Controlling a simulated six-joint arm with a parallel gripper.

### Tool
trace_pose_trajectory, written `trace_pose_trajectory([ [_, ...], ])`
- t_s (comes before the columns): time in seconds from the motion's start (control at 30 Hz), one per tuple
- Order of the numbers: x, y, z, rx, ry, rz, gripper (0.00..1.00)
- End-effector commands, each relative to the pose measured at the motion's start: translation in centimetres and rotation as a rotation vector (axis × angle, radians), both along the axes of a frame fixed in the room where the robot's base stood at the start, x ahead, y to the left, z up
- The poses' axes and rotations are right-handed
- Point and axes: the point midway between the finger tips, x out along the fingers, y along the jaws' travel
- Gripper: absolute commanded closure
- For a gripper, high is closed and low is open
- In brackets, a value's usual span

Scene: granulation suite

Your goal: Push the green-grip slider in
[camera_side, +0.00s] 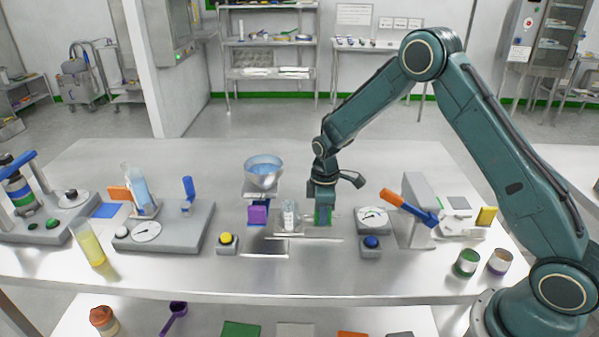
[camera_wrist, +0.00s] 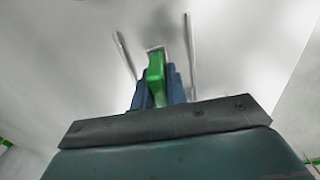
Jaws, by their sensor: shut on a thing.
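The green grip of the slider (camera_wrist: 156,75) sits between the two blue fingers of my gripper (camera_wrist: 160,88) in the wrist view. My gripper is shut on this grip. In the side view my gripper (camera_side: 322,214) points down at the middle of the bench, with green showing between its fingers. Two thin pale rails run on either side of the grip in the wrist view. My fingers hide part of the slider, and how far in it stands cannot be told.
A clear vial (camera_side: 289,215) stands just left of my gripper. A dial unit (camera_side: 372,219) is close on the right. A yellow button (camera_side: 226,240) and a blue button (camera_side: 371,243) stand nearer the front.

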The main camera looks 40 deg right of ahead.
Motion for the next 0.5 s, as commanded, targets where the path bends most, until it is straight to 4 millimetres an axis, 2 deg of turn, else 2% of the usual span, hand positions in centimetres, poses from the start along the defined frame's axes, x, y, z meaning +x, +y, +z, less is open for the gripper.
trace_pose_trajectory([
  [0.3,3.7,3.5,0.0,0.001,-0.005,0.002,1.00],
  [0.5,4.5,4.4,0.0,0.001,-0.005,0.000,1.00],
])
